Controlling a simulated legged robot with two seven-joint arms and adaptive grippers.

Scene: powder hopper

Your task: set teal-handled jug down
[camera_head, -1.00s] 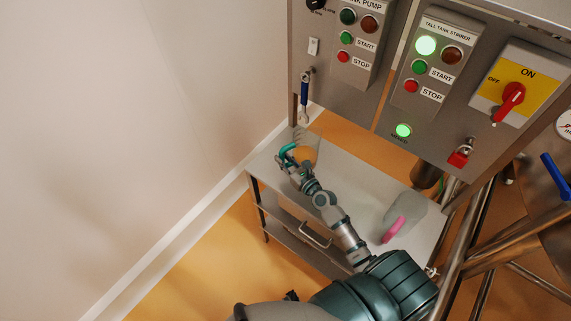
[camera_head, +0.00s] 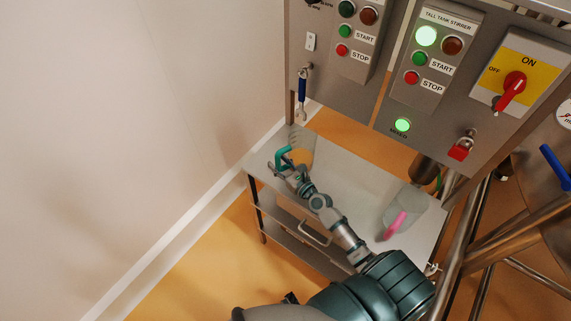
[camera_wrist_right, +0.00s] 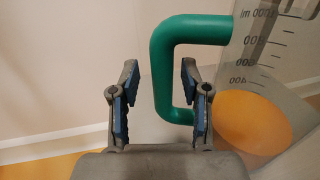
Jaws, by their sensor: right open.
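The teal-handled jug (camera_head: 302,142) is clear and stands on the far left part of the grey cart top. Orange shows in its lower part. Its teal handle (camera_wrist_right: 161,62) faces my right gripper (camera_head: 279,168). In the right wrist view, my right gripper (camera_wrist_right: 159,72) is open. The upright bar of the handle shows in the gap between the two blue-padded fingers, and neither finger is closed on it. The handle's lower end passes behind the right-hand finger. The jug body (camera_wrist_right: 285,62), with printed marks, is partly cut off. My left gripper is not in view.
A pink-handled clear jug (camera_head: 411,202) stands on the right part of the cart top (camera_head: 350,178). Control panels (camera_head: 440,60) rise behind, with a blue-handled tool (camera_head: 302,88) hanging at left. Steel pipes (camera_head: 470,240) are at right. The cart's middle is clear.

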